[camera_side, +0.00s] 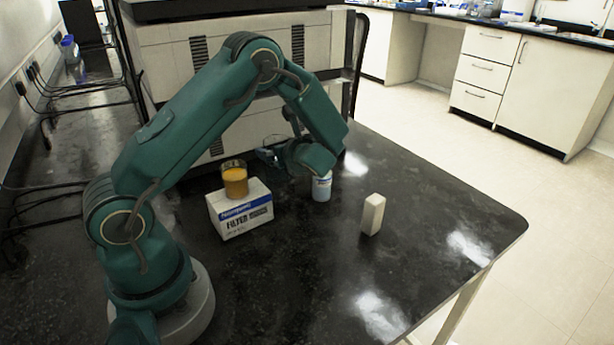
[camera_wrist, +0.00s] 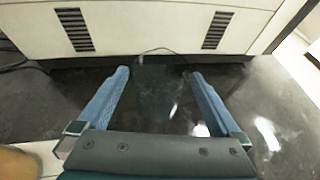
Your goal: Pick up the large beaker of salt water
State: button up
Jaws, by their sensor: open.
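My gripper (camera_wrist: 158,73) is open, with its two blue fingers spread apart and pointing toward the pale cabinet. In the side view it (camera_side: 270,155) hangs beyond the box, and the wrist partly hides it. A faint clear outline shows near the fingers in both views; I cannot tell for sure whether it is the large beaker of salt water or whether it stands between the fingers. The only beaker I see plainly is a glass one with orange liquid (camera_side: 235,183). It stands on a white and blue filter box (camera_side: 243,214), left of my gripper.
A white and blue bottle (camera_side: 322,188) stands just below my wrist. A white upright block (camera_side: 373,214) stands to its right. The pale cabinet (camera_wrist: 150,30) is close beyond the fingers. The right and front parts of the black table (camera_side: 430,235) are clear.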

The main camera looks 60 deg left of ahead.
aim_at(274, 144)
jog(key=shift+x, duration=2.75)
jog(key=shift+w+r, duration=0.1)
jog(key=shift+r, duration=0.05)
jog(key=c, duration=1.4)
jog(key=shift+r, duration=0.15)
